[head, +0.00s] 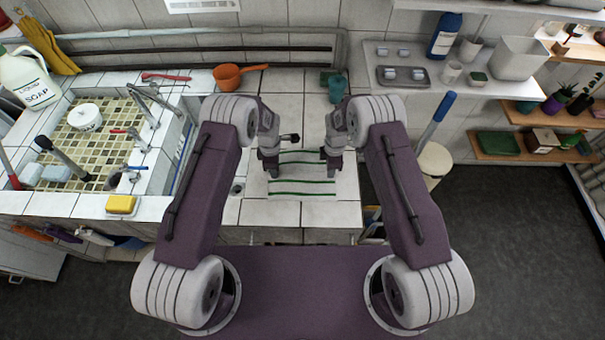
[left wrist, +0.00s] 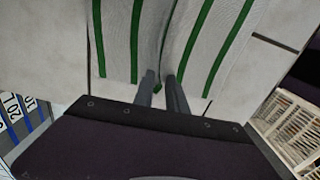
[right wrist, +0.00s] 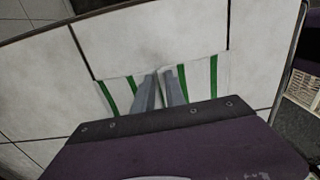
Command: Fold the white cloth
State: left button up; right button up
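The white cloth (head: 302,172), with green stripes, lies on the white tiled counter between my two grippers. My left gripper (head: 272,175) is at its left side. In the left wrist view the fingers (left wrist: 160,76) are close together on the cloth (left wrist: 120,30), and a crease runs away from their tips. My right gripper (head: 333,172) is at its right side. In the right wrist view the fingers (right wrist: 160,74) are nearly together at the edge of the cloth (right wrist: 198,80), which puckers between them. The parts under the fingers are hidden.
The tiled sink (head: 85,145) is at the left, with a yellow sponge (head: 121,204) on its front ledge. An orange pot (head: 238,75) and a teal cup (head: 337,88) stand at the back. The counter's front edge is close to the cloth.

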pick_arm(q)
grip_shut()
pick_arm(e)
grip_shut()
